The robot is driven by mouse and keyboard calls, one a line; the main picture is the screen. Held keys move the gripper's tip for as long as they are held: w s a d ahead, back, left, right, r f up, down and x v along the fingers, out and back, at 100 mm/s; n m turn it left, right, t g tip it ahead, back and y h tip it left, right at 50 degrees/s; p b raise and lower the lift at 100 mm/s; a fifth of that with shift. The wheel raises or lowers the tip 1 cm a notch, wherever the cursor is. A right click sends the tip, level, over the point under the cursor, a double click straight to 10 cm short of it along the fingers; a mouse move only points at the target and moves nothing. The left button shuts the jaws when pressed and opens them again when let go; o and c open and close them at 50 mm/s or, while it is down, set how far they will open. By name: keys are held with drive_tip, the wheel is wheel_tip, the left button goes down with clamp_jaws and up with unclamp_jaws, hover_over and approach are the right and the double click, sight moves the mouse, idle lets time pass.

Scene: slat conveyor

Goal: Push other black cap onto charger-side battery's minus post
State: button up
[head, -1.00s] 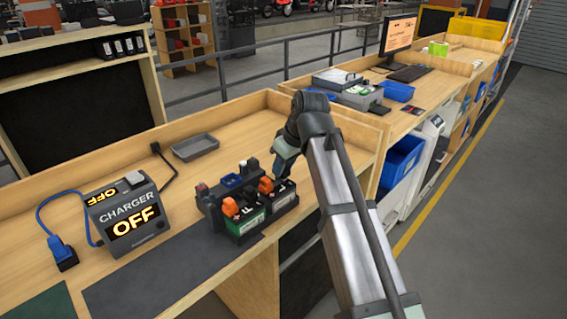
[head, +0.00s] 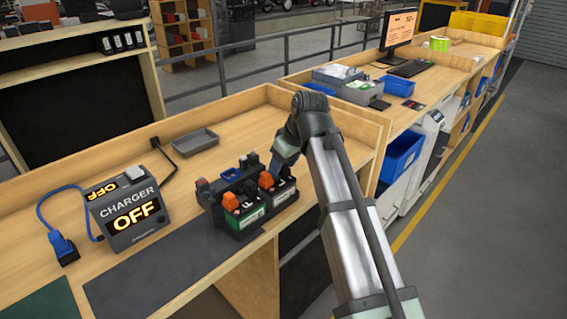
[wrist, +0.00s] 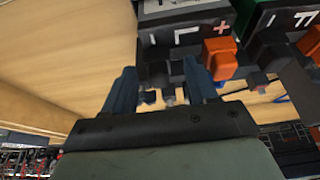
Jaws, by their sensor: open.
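The charger-side battery (head: 250,217) and the other battery (head: 284,196) sit side by side in a black tray on the bench. Each has an orange cap, (head: 231,201) and (head: 266,180). In the wrist view the charger-side battery (wrist: 283,14) appears on the right, with a dark block (wrist: 265,52) at its minus end; I cannot tell whether this is a bare post or a cap. My gripper (head: 275,167) is over the back of the far battery; in the wrist view my gripper (wrist: 165,92) is open, with small dark parts between its fingers. Whether they touch is unclear.
An empty grey tray (head: 195,142) lies behind. A dark mat (head: 150,277) covers the bench front. A raised bench edge (head: 335,145) stands right of my gripper.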

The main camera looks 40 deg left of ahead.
drive_tip(key=shift+r, duration=0.1)
drive_tip(key=v, duration=1.3)
drive_tip(key=shift+r, duration=0.25)
drive_tip(key=shift+d, duration=0.1)
